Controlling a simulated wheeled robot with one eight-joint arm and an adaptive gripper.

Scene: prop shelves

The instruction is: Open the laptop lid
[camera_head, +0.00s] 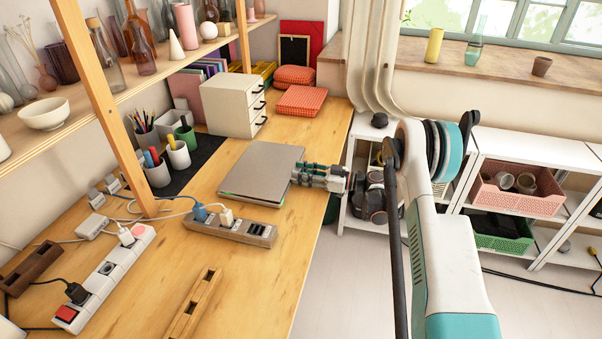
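A grey closed laptop (262,172) lies flat on the wooden desk, near the desk's right edge. Its lid is down. My gripper (298,174) is at the laptop's right edge, level with it, with its fingertips at or very near the lid's side. The fingers are small here, so I cannot tell whether they are open or touching the lid. My arm reaches in from the lower right of the picture.
A wooden power strip (231,228) with plugs lies in front of the laptop. A white power strip (103,281) is at lower left. Pen cups (156,170) stand left, a white drawer box (232,104) behind. A wooden shelf post (105,110) rises at left.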

